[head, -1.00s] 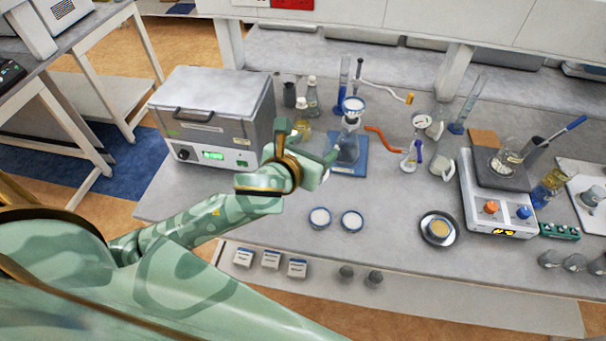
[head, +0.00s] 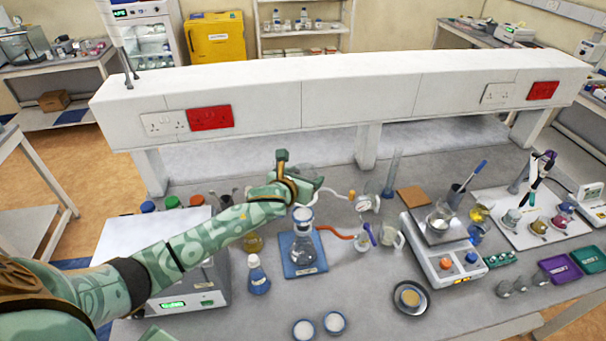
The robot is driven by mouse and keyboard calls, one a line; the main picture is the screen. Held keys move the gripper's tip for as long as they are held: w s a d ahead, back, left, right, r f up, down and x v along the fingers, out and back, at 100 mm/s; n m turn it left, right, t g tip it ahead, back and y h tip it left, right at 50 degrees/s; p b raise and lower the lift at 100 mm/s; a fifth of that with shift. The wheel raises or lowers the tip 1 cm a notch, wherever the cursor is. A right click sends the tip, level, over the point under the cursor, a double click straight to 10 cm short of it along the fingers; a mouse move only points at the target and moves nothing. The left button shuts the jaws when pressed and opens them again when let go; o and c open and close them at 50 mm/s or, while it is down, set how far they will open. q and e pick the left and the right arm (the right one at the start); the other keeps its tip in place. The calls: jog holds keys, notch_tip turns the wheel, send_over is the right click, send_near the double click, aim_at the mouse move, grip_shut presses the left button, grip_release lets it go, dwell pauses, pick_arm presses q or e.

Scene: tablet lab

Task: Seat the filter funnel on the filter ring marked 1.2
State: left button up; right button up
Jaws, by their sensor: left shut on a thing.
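My left gripper (head: 309,186) is shut above the vacuum flask (head: 303,252). A clear, rounded glass piece (head: 308,171) shows just behind its fingers and looks like the filter funnel, mostly hidden by the gripper. The flask stands on a blue base, with a white disc in a blue-edged ring (head: 303,214) on top, just below the gripper. A gap between the held piece and this ring cannot be judged. Another white round top (head: 362,203) sits on glassware to the right. No 1.2 marking is readable on either. My right gripper is not in view.
A red hose (head: 335,233) runs right from the flask to a small flask (head: 364,239). A blue-liquid flask (head: 258,276) and a yellow one (head: 253,242) stand left. A hotplate (head: 440,262) is on the right. The white shelf (head: 330,95) spans behind.

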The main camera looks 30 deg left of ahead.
pick_arm(q)
jog(key=shift+d+f, duration=0.15)
jog(key=shift+f, duration=0.2)
jog(key=shift+f+b, duration=0.3)
jog(key=shift+b, duration=0.3)
jog(key=shift+a+f+b, duration=0.2)
jog(key=shift+f+b, duration=0.2)
jog(key=shift+a+f+b, duration=0.1)
jog(key=shift+f+b, duration=0.25)
jog(key=shift+b, duration=0.05)
jog(key=shift+f+b, duration=0.65)
jog(key=shift+b, duration=0.2)
jog(key=shift+f, duration=0.45)
jog(key=shift+f+b, duration=0.25)
jog(key=shift+b, duration=0.05)
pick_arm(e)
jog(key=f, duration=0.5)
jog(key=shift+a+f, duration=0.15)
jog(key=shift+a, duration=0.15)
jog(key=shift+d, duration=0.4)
